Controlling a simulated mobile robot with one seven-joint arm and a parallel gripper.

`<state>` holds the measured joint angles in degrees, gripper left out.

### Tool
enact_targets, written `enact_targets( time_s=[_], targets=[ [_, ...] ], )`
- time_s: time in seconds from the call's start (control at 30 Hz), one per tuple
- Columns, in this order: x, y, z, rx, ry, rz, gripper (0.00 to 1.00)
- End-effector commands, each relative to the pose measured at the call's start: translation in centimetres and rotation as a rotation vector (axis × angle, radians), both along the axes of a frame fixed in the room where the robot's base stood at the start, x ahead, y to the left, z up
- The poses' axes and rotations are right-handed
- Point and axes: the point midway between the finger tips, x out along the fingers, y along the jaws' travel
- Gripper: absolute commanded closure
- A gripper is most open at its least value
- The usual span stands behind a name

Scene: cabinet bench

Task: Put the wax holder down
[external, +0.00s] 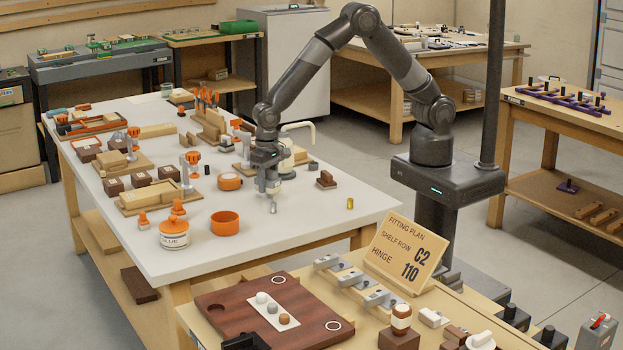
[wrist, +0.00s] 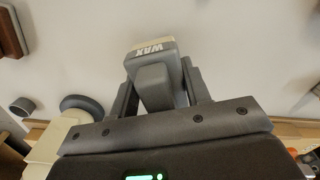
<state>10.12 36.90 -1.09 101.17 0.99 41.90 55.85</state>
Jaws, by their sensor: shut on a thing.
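My gripper (external: 270,190) is low over the white table in the external view. The labelled end projects beyond the fingers. In the external view the wax holder is small and mostly hidden by the gripper. A small grey piece (external: 273,207) shows just below the fingers; I cannot tell whether it belongs to the holder. I cannot tell whether the holder touches the table.
An orange ring (external: 225,223) and a tape roll (external: 229,181) lie left. A cream tool (external: 290,155), a grey cylinder (external: 313,165) and a brown block (external: 326,180) stand behind and right.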

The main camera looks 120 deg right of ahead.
Motion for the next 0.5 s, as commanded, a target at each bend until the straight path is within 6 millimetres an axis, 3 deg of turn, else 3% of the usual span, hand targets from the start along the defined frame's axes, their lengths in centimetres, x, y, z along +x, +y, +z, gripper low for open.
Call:
enact_targets(
  time_s=[0.13, 0.47, 0.5],
  targets=[
    [0.0, 0.0, -2.0, 0.001, 0.001, 0.000, 0.83],
    [0.0, 0.0, -2.3, 0.000, 0.000, 0.001, 0.83],
    [0.0, 0.0, -2.4, 0.000, 0.000, 0.000, 0.56]
  ],
)
